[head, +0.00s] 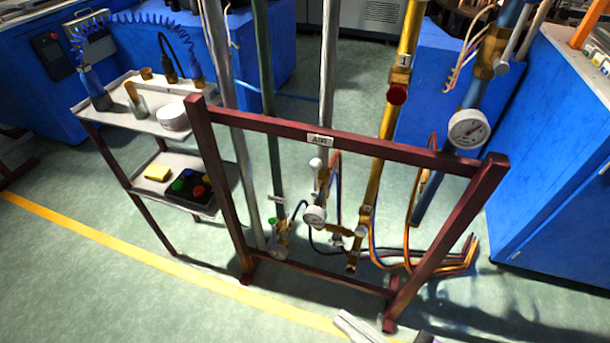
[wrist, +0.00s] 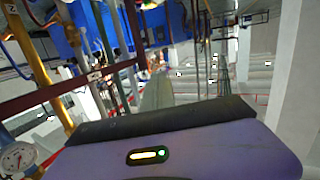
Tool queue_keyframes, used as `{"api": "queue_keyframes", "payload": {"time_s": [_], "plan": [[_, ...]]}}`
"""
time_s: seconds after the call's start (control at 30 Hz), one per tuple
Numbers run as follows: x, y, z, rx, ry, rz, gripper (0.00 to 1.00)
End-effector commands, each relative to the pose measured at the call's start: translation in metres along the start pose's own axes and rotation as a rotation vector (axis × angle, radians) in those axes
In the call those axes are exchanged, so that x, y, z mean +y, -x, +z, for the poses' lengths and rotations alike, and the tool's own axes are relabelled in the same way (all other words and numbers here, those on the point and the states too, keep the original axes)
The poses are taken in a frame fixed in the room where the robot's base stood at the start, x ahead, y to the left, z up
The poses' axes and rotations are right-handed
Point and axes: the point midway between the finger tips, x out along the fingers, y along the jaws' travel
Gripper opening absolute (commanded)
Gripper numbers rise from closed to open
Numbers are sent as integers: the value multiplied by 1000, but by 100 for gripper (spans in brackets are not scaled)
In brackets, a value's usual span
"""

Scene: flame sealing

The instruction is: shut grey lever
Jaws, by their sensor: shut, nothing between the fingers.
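A long grey lever (head: 515,38) stands beside the blue pipe (head: 470,97) at the upper right of the head view, reaching up along it from a brass valve body (head: 491,54). A small grey bar handle (head: 277,199) sits low on the green pipe (head: 268,120). I cannot tell for sure which of these the task means. The purple casing of my gripper (wrist: 160,118) with its black front edge fills the bottom of the wrist view. Its fingertips are hidden there. My gripper is shut and empty, and no lever touches it in view.
A dark red frame (head: 255,124) with an AIR label stands across the pipes. A gauge (head: 468,128) sits on the blue pipe, a red knob (head: 397,94) on the yellow pipe (head: 381,150). A cart (head: 120,122) stands left, blue cabinets right.

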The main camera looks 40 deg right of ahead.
Motion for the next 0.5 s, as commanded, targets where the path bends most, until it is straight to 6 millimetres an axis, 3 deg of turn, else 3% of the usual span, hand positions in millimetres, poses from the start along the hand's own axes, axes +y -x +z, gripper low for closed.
{"api": "queue_keyframes", "payload": {"time_s": [0.5], "plan": [[-29, -150, 45, 6, 484, -83, 0]]}}
